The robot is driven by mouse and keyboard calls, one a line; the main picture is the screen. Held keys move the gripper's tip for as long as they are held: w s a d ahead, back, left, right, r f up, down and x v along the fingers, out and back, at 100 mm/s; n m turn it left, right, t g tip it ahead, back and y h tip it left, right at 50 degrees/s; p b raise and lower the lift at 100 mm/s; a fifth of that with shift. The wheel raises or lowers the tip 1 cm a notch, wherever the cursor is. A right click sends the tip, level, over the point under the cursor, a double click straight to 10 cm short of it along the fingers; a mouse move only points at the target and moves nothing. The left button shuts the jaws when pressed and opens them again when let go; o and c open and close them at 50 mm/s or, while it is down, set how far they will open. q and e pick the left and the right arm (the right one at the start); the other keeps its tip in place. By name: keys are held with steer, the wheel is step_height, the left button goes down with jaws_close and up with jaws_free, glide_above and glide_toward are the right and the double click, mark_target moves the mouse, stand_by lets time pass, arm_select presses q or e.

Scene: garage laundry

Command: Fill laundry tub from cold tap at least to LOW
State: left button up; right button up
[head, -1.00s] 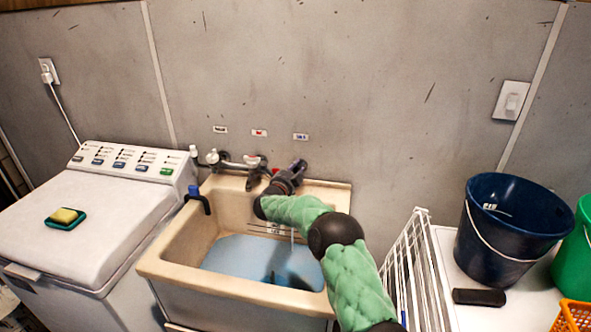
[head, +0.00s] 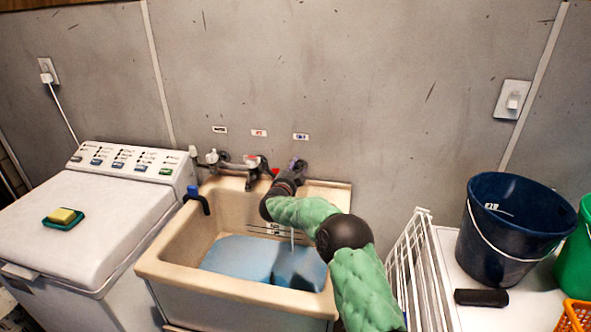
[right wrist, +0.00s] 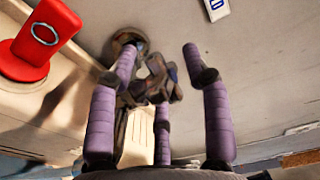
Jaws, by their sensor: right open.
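The cream laundry tub (head: 165,245) holds light blue water (head: 240,257). A thin pale stream (head: 292,238) falls into it beside my right arm. Level marks (head: 273,229) are on the tub's back wall just above the water; their words are too small to read. The cold tap (right wrist: 158,82) is at the right end of the wall fittings, partly hidden by my gripper. My right gripper (head: 296,168) is at this tap. In the right wrist view its purple fingers (right wrist: 160,54) are open around the tap handle; contact is unclear. My left gripper is out of view.
A red-handled tap (right wrist: 42,42) is close to the left of my right gripper. A washing machine (head: 85,220) with a sponge (head: 62,215) stands left of the tub. A white wire rack (head: 412,265) and a dark blue bucket (head: 505,235) are at the right.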

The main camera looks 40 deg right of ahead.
steer(key=v, duration=1.2)
